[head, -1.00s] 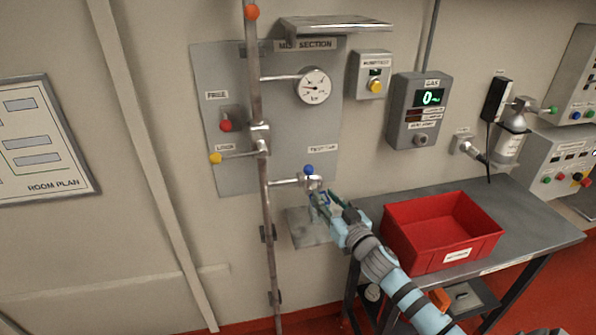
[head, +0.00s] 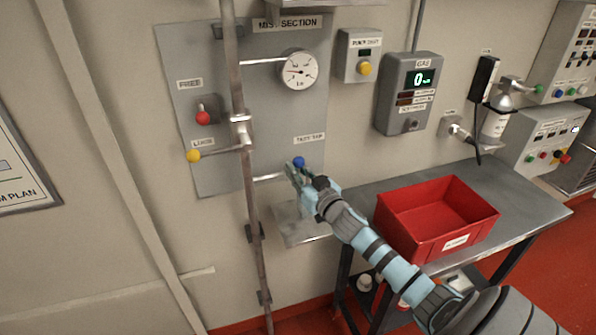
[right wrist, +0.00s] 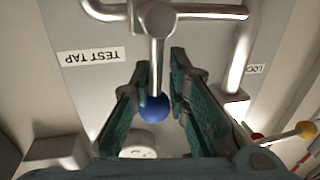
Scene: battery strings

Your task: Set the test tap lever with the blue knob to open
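The blue knob (head: 299,161) of the test tap lever shows at the lower right of the grey panel, just below the test tap label (head: 309,139). In the right wrist view the blue knob (right wrist: 154,109) sits between my right gripper's fingers, at the end of the metal lever (right wrist: 157,65). My right gripper (head: 295,172) is at the tap; in the right wrist view its two green fingers (right wrist: 155,95) stand apart on either side of the lever and knob, with gaps visible. The tap body is partly hidden by the gripper in the head view. My left gripper is not in view.
A vertical pipe (head: 250,190) runs left of the tap, with a yellow-knobbed lever (head: 193,156) and a red knob (head: 203,118). A pressure gauge (head: 298,70) is above. A small grey shelf (head: 300,232) is below the tap. A red bin (head: 400,225) stands on the table at right.

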